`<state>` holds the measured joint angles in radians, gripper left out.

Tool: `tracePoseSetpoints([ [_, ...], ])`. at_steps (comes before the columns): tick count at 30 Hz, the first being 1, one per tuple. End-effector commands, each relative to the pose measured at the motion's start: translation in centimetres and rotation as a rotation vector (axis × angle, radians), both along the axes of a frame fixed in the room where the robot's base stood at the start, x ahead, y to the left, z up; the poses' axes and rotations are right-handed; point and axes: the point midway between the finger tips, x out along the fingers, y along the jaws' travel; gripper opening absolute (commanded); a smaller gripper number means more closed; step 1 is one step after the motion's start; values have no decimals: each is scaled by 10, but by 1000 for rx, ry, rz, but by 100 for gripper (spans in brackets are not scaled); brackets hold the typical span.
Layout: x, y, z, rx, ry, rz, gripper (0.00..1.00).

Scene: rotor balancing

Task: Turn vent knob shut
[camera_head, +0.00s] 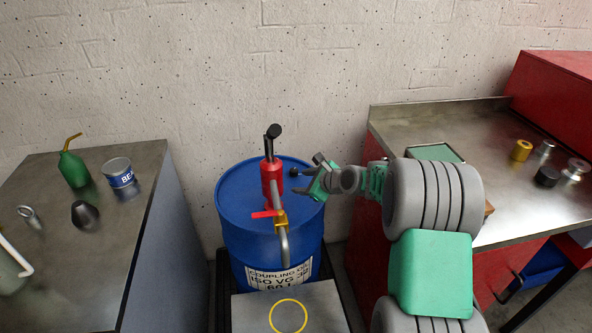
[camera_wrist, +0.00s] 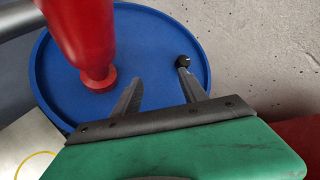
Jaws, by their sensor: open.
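The vent knob (camera_head: 293,172) is a small black knob on the right part of the blue drum's lid (camera_head: 238,190). In the wrist view the knob (camera_wrist: 183,61) shows just beyond the tip of the right finger. My gripper (camera_head: 308,179) is above the right side of the lid, with its fingers toward the drum. In the wrist view my gripper (camera_wrist: 160,76) has its two fingers spread with nothing between them. The knob is not between the fingers; I cannot tell whether the right fingertip touches it.
A red hand pump (camera_head: 272,180) with a grey spout stands on the lid, left of my gripper. A grey plate with a yellow ring (camera_head: 289,315) lies in front of the drum. Benches stand left (camera_head: 110,230) and right (camera_head: 450,130), and a wall stands behind.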

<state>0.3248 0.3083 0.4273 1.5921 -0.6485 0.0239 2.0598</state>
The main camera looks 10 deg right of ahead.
Motion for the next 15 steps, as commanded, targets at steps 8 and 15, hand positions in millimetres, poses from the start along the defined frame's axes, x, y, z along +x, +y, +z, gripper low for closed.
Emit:
tracePoseSetpoints([
  [8,47,-27,-17,514,45,-287,50],
  [15,77,-11,-32,531,48,-292,50],
])
